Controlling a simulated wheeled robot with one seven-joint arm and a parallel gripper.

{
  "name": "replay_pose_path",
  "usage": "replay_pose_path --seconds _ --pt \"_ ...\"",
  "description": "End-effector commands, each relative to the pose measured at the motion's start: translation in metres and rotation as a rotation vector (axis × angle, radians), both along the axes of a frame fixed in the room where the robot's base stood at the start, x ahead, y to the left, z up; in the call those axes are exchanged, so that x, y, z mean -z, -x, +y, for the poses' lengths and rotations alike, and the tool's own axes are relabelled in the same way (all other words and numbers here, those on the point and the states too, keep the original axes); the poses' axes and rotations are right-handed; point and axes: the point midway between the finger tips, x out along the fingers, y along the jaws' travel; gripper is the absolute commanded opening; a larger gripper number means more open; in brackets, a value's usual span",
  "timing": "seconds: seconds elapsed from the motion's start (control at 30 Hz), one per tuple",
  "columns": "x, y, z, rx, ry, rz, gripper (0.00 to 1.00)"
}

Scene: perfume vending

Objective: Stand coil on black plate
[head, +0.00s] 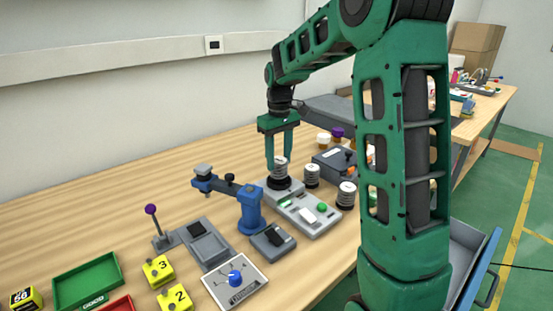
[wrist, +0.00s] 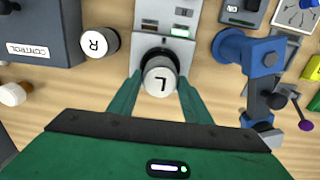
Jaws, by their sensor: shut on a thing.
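My gripper (head: 279,160) is shut on a coil (head: 281,171) with a white cap. In the wrist view the cap of this coil (wrist: 159,83) reads "L" and sits between my two fingers. The coil is upright, over the round black plate (head: 285,184) at the left end of a grey panel. Its underside is at or just above the plate; I cannot tell whether they touch. The black plate also shows behind the coil in the wrist view (wrist: 156,54). A second coil (head: 312,176) and a third coil (head: 346,195) stand nearby. A cap marked "R" (wrist: 96,41) shows in the wrist view.
The grey panel (head: 318,224) carries green and white buttons. A blue clamp-like stand (head: 250,210) is close on the left. A dark control box (head: 335,164) stands behind on the right. Yellow blocks, a green tray (head: 87,280) and a lever lie further left. The back left of the table is bare.

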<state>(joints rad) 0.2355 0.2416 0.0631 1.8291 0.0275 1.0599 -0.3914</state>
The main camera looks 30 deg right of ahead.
Motion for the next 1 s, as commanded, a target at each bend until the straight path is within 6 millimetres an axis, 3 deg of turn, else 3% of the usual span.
replay_pose_path --seconds 1.0 --pt "0.0106 -0.0001 0.0002 0.000 0.000 0.000 0.28"
